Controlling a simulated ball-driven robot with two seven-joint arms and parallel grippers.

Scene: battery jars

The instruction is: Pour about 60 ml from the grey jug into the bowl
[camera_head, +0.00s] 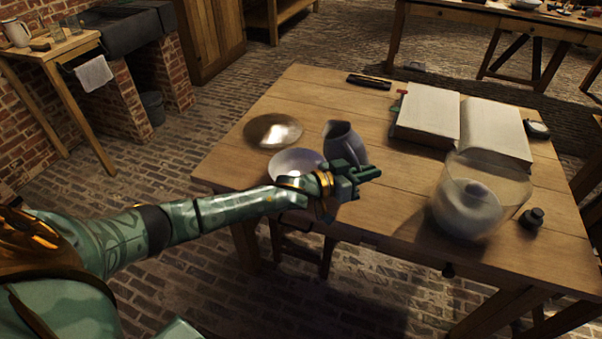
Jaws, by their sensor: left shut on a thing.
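The grey jug (343,145) is in the head view near the front of the wooden table, and its lower part is hidden behind my left gripper. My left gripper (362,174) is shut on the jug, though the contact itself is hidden. The pale bowl (291,160) is just left of the jug, close to it. My left forearm and wrist cover the bowl's front side. I cannot see what is in the bowl or the jug. My right gripper is not in view.
A shiny round plate (272,131) lies behind the bowl. A large open book (430,113) lies at the back. A big glass jar (470,203) stands at the right, with a small dark weight-like object (531,219) beside it. The table (388,215) is bare between jug and jar.

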